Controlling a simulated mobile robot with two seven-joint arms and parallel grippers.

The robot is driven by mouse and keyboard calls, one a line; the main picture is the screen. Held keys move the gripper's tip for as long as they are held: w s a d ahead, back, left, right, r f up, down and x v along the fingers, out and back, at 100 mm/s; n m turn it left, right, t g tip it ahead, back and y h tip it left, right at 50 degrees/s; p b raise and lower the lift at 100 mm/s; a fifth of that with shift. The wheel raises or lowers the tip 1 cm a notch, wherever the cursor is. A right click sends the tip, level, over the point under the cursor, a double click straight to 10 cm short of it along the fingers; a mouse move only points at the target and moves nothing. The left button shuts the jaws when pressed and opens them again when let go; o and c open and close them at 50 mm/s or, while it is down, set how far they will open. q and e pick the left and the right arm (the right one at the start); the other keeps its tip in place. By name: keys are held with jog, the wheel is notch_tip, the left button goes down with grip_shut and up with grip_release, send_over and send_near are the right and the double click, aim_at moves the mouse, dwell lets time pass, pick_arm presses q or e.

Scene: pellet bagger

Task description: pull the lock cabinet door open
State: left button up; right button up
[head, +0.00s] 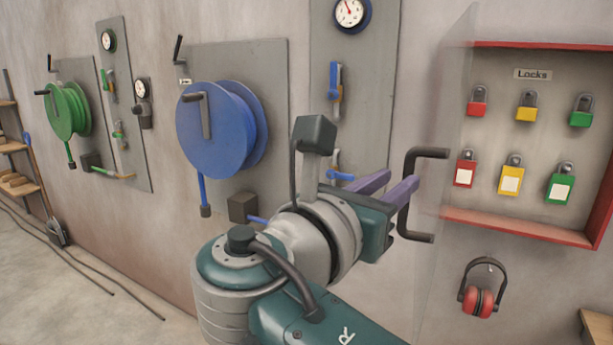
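The lock cabinet (530,226) has a red frame and stands on the wall at the right, its inside with padlocks in plain view. Its clear door (437,285) stands out from the wall at the cabinet's left side, seen nearly edge-on. The dark door handle (424,153) sticks out from the door's left face. My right gripper (402,177) has its two purple fingers apart, with a visible gap between the tips. One finger overlaps the handle's upright bar in the picture; I cannot tell if they touch. My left gripper is not in view.
Red, yellow and green padlocks (512,175) hang in the cabinet. Red ear muffs (478,302) hang below it. A blue hose reel (215,130) and a gauge panel (355,80) are on the wall at the left. Cables (75,262) lie on the floor.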

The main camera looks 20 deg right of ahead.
jog(key=b+v, duration=0.1)
jog(key=v, duration=0.3)
jog(key=shift+a, duration=0.1)
jog(key=s+d+f+m+g+y, duration=0.3)
jog(key=s+f+m+g+y, duration=0.2)
jog(key=s+f+m+y, duration=0.9)
jog(key=s+a+f+m+y, duration=0.1)
jog(key=s+a+f+m, duration=0.2)
jog(key=s+m, duration=0.45)
notch_tip(320, 180, up, 24)
jog(key=a+p, duration=0.1)
jog(key=p, duration=2.2)
jog(key=shift+s+y, duration=0.35)
jog(key=shift+y, duration=0.05)
